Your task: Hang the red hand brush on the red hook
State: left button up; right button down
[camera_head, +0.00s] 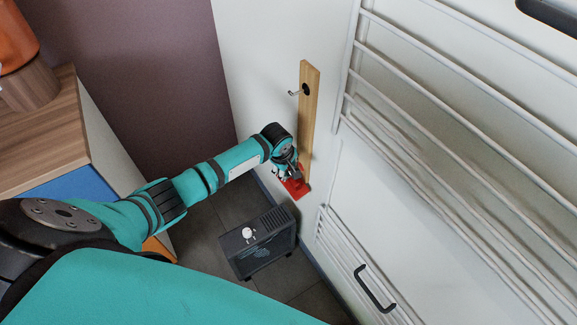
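My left arm reaches from the left to the wall, and its gripper (287,174) is at the lower end of an upright wooden strip (309,125). A red piece (297,187) shows just under and beside the gripper, at the strip's foot. The gripper and wrist partly hide it, so I cannot tell whether it is the red hand brush or the red hook, or whether the fingers hold it. The finger gap is too small to read. A metal hook on a black round base (305,89) is near the strip's top. My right gripper is not in view.
A dark box-shaped heater (262,243) with a small white item on top stands on the tiled floor below the gripper. A wooden-topped cabinet (45,135) is at left.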

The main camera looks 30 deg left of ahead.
pick_arm(q)
jog(key=shift+s+d+f, duration=0.1)
jog(key=shift+s+d, duration=0.05)
jog(key=shift+d, duration=0.3)
jog(key=v, duration=1.2)
jog(key=s+d+f+m+h, duration=0.1)
jog(key=s+d+f+m, duration=0.1)
jog(key=s+d+m, duration=0.3)
jog(key=s+d+f+m, duration=0.2)
jog(key=s+m, duration=0.2)
jog(key=s, duration=0.4)
jog(key=s+r+m, duration=0.3)
jog(key=s+m, duration=0.5)
jog(key=s, duration=0.6)
notch_tip(320, 180, down, 25)
jog(key=s+g+p, duration=0.2)
jog(key=s+a+f+p, duration=0.1)
jog(key=s+f, duration=0.5)
jog(key=s, duration=0.2)
jog(key=s+a+f+g+y, duration=0.1)
jog(key=s+a+f, duration=0.1)
jog(key=s+f, duration=0.5)
jog(key=shift+s+a+f+p, duration=0.3)
jog(key=shift+s+p, duration=0.1)
jog(key=shift+s, duration=0.25)
jog(key=shift+o, duration=0.4)
